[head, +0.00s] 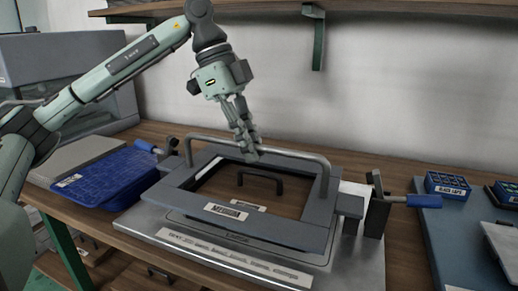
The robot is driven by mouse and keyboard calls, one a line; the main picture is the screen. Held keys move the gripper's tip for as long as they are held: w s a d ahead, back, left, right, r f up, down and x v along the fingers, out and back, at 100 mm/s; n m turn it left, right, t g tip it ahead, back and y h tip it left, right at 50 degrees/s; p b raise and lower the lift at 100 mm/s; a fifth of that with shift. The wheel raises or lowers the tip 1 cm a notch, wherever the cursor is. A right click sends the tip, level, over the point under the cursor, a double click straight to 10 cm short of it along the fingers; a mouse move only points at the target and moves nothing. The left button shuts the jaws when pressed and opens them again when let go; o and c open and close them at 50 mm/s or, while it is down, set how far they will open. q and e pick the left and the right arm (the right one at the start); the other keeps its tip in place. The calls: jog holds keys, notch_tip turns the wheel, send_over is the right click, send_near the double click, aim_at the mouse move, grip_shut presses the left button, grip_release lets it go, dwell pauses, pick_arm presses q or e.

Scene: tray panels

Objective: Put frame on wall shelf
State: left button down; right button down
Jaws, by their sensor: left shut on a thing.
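The grey rectangular frame (179,199) has an open middle, a white label on its front edge and a raised bar handle across it. It lies level over a metal base plate (230,263); I cannot tell whether it touches the plate. My left gripper (248,155) reaches down from above and is shut on the handle's bar near its middle. The fingers hide that part of the bar. The wooden wall shelf (420,8) runs along the top edge, with a green bracket (318,40) under it. My right gripper is not in view.
Blue-handled clamps stand at the left (148,148) and right (400,200) of the frame. A blue tray (105,178) lies left. A blue box (447,186) and a grey-blue mat (450,235) are right. A grey machine (70,60) stands at the back left.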

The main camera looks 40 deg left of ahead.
pick_arm(q)
jog(key=shift+w+f, duration=0.1)
jog(key=shift+w, duration=0.2)
jog(key=w, duration=0.1)
jog(key=w+f, duration=0.1)
jog(key=w+p, duration=0.1)
jog(key=shift+a+f, duration=0.3)
jog(key=shift+a, duration=0.1)
jog(key=shift+w+f, duration=0.2)
jog(key=shift+f, duration=0.1)
jog(key=c, duration=1.6)
grip_release()
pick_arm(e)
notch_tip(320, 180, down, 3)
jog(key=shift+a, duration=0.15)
pick_arm(q)
jog(key=shift+f, duration=0.1)
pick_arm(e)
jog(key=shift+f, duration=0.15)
